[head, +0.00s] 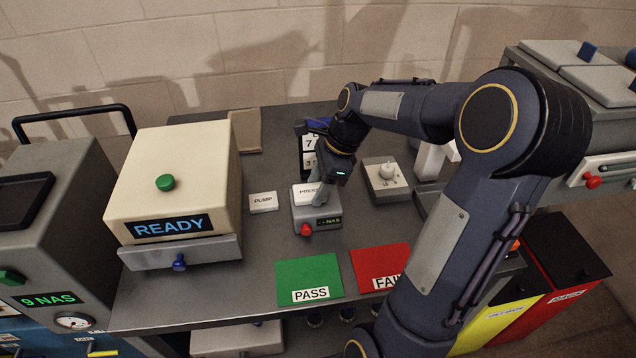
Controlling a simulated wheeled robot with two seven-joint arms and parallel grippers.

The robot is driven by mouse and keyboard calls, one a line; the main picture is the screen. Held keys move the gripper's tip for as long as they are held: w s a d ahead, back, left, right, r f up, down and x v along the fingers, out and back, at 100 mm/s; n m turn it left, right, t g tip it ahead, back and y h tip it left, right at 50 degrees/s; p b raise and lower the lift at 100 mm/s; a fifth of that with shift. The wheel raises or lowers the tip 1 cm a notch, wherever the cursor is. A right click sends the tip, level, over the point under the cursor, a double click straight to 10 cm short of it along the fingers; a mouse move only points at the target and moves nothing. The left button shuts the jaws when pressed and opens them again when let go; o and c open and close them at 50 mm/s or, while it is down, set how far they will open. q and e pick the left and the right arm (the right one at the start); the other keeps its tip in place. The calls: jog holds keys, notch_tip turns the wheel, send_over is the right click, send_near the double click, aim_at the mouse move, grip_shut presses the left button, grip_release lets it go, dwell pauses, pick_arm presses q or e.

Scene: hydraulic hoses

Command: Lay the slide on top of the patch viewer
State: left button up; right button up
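A small grey device (318,219) with a red knob and a small green NAS readout stands mid-table; I take it as the patch viewer, but its name does not show. A white plate with partly covered lettering lies on its top. My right gripper (318,197) points down over this top, its fingers at or just above the plate. The fingers are small and partly hidden by the wrist, so I cannot tell whether they are open or hold anything. I cannot make out a separate slide. My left gripper is out of view.
A cream READY box (172,180) stands left, beside a PUMP block (263,202). Green PASS (309,275) and red FAIL (379,262) mats lie in front. A grey unit (386,187) stands right. My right arm covers the table's right side.

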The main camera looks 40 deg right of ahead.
jog(key=o, duration=0.4)
jog(key=v, duration=1.2)
jog(key=s+a+f+n+t, duration=0.1)
jog(key=s+a+f+n, duration=0.2)
jog(key=s+a+n, duration=0.4)
jog(key=s+a+f+n+t, duration=0.2)
jog(key=s+a+f+n, duration=0.2)
jog(key=s+a+n, duration=0.4)
jog(key=a+n, duration=0.2)
jog(key=n, duration=0.5)
jog(key=shift+a+f+p, duration=0.15)
jog(key=shift+a+p, duration=0.1)
jog(key=shift+p, duration=0.15)
jog(key=shift+t, duration=0.3)
